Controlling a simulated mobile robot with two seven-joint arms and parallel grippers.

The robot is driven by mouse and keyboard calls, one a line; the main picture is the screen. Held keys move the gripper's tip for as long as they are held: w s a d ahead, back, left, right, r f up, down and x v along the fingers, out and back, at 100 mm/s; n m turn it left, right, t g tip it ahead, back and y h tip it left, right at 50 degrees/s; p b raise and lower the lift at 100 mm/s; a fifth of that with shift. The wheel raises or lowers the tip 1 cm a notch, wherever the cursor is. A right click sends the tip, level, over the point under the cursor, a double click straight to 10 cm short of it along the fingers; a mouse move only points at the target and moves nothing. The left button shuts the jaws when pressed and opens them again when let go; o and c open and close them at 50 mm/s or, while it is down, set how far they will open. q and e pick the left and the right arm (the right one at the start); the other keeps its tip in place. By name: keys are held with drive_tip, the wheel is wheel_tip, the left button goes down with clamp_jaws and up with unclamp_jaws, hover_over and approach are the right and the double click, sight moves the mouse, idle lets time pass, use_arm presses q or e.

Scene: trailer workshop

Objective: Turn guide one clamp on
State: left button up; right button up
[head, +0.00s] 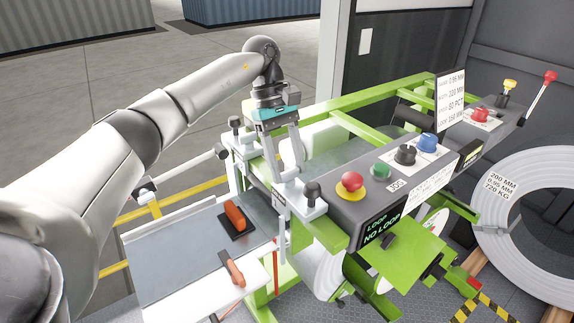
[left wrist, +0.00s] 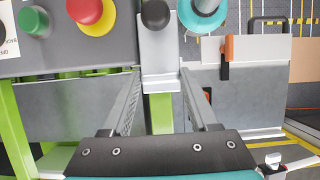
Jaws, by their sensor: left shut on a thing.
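A pale clamp block (head: 300,206) with a black round knob (head: 312,189) sits on the near end of the green machine frame, left of the control panel. My left gripper (head: 284,172) comes down on it from above. In the left wrist view the two fingers (left wrist: 159,80) are either side of the pale block (left wrist: 159,52), shut on it just below the knob. A similar black-knobbed clamp (head: 236,124) stands farther left on the frame. I cannot tell from markings which is guide one. My right gripper is not in view.
The control panel has a red mushroom button (head: 352,181), a green button (head: 380,172) and a display (head: 380,228) reading LOOP, NO LOOP. A grey side table (head: 180,260) holds orange-handled tools. A large metal coil (head: 545,215) stands at right.

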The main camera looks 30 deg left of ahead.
use_arm(q)
drive_tip(key=shift+r, duration=0.1)
idle(0.3)
drive_tip(key=o, duration=1.4)
drive_tip(key=p+v, duration=0.4)
drive_tip(key=v, duration=1.1)
drive_tip(key=shift+r, duration=0.1)
